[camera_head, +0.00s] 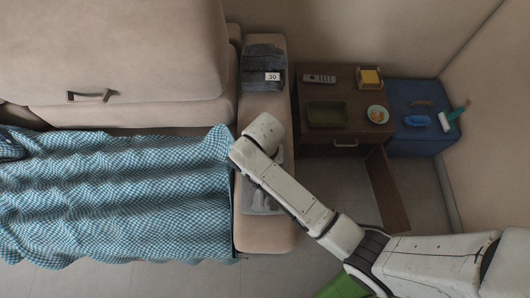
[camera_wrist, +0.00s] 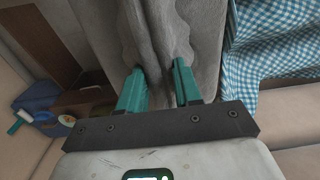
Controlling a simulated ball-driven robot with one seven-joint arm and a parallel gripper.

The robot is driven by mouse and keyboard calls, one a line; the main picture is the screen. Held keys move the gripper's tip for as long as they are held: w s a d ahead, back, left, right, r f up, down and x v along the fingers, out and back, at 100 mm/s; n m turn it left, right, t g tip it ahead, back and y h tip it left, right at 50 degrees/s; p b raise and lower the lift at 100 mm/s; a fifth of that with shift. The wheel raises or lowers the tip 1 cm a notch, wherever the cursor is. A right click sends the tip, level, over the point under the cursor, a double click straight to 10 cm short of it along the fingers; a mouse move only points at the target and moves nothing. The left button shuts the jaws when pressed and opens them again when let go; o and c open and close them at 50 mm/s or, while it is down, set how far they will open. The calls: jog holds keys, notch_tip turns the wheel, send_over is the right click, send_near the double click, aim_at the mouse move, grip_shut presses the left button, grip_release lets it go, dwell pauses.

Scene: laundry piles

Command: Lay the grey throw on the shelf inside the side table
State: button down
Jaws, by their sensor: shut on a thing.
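The grey throw (camera_wrist: 160,30) hangs in folds between the teal fingers of my gripper (camera_wrist: 159,70), which is shut on it. In the head view, part of the grey throw (camera_head: 262,200) shows over the sofa arm; my arm hides the rest and my gripper. The brown side table (camera_head: 320,149) stands right of the sofa arm. Its door (camera_head: 386,190) stands open toward the front. The shelf inside is hidden beneath the top in the head view. My gripper is apart from the table, over the sofa arm.
The tabletop holds a remote (camera_head: 320,78), a dark green tray (camera_head: 327,114), a small bowl (camera_head: 377,114) and a yellow block in a holder (camera_head: 370,77). A blue box (camera_head: 405,95) stands to the right. A blue checked blanket (camera_head: 120,190) covers the seat; folded jeans (camera_head: 263,55) lie on the sofa arm.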

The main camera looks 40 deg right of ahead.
jog(key=shift+f, duration=0.6)
jog(key=shift+f, duration=0.15)
jog(key=c, duration=0.8)
grip_release()
notch_tip(320, 180, up, 12)
jog(key=shift+r+p, duration=0.15)
jog(key=shift+p, duration=0.35)
jog(key=shift+s, duration=0.1)
